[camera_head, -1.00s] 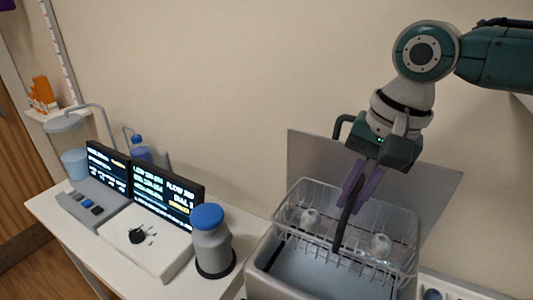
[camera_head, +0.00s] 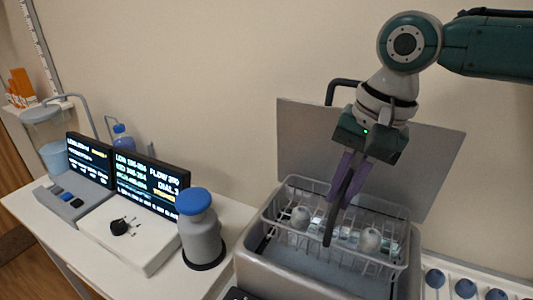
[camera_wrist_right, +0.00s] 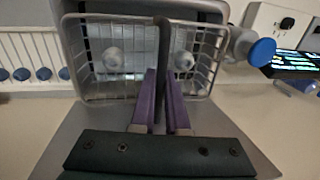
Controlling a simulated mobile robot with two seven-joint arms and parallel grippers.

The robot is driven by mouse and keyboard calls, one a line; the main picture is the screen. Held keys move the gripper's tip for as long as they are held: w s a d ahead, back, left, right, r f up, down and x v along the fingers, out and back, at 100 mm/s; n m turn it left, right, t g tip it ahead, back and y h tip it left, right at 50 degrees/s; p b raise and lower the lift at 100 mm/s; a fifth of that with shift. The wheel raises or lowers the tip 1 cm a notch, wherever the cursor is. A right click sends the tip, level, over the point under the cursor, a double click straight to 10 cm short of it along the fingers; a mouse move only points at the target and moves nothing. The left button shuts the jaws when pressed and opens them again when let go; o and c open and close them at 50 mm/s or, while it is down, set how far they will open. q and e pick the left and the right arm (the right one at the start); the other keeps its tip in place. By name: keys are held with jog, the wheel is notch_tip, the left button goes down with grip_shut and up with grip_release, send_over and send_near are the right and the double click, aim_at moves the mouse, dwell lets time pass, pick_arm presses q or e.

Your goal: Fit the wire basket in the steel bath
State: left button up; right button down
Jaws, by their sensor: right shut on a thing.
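The wire basket (camera_head: 398,247) hangs upright over the steel bath (camera_head: 258,278), toward the back part of its opening. Its lower part looks level with or just inside the bath's rim, and I cannot tell if it touches. Two pale rounded vessels sit in the basket, one at left (camera_head: 300,216) and one at right (camera_head: 369,240). My right gripper (camera_head: 338,192) points down with its purple fingers shut on the basket's dark upright handle (camera_head: 328,232). The right wrist view shows the handle between the fingers (camera_wrist_right: 161,80) and the basket (camera_wrist_right: 216,58) beyond. My left gripper is out of view.
A grey panel (camera_head: 425,165) stands behind the bath. A grey bottle with a blue cap (camera_head: 200,232) stands close left of the bath. Two displays (camera_head: 146,188) and a white dial box (camera_head: 130,235) are further left. A rack of blue-topped items (camera_head: 465,288) lies at right.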

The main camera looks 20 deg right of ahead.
jog(key=shift+f+b, duration=0.55)
jog(key=shift+f, duration=2.8)
dwell(4.7)
